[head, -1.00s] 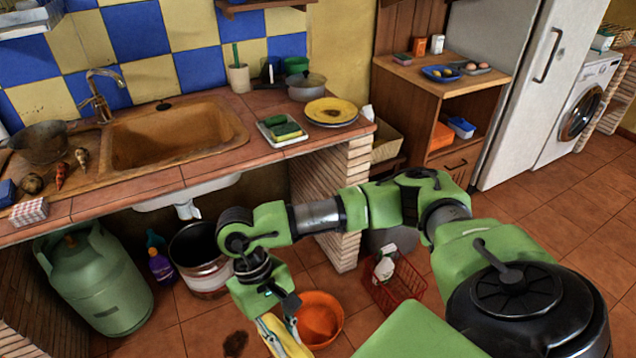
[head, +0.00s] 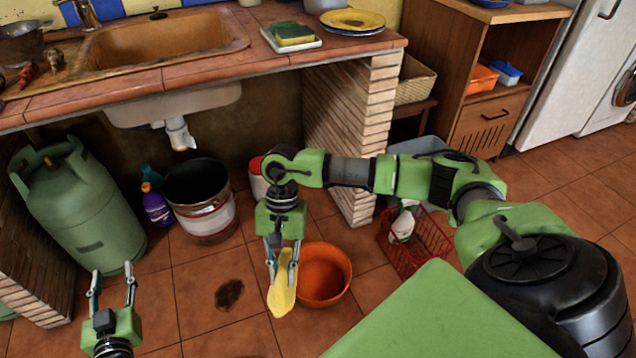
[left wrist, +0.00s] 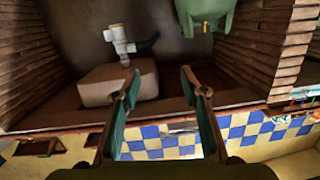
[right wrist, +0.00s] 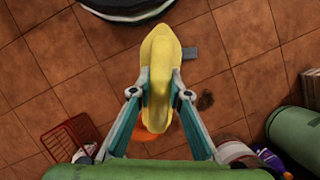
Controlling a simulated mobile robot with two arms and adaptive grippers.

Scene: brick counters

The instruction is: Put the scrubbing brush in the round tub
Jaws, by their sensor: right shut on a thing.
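A long yellow thing, which I take for the scrubbing brush (head: 283,294), hangs from my right gripper (head: 281,262). The gripper's fingers are shut on its upper end; no bristles show. It also fills the middle of the right wrist view (right wrist: 160,70). The round tub (head: 330,290) is orange and stands on the floor. In the head view the brush overlaps the tub's left rim, seemingly above floor level. In the right wrist view only a bit of the tub (right wrist: 152,136) shows behind the brush. My left gripper (head: 112,284) is open and empty at the lower left.
A red basket (head: 428,245) with a bottle stands right of the tub. A metal bucket (head: 205,215), a purple bottle (head: 156,206) and a green gas cylinder (head: 80,205) stand left, under the counter (head: 200,70). A dark patch (head: 229,294) marks otherwise clear floor.

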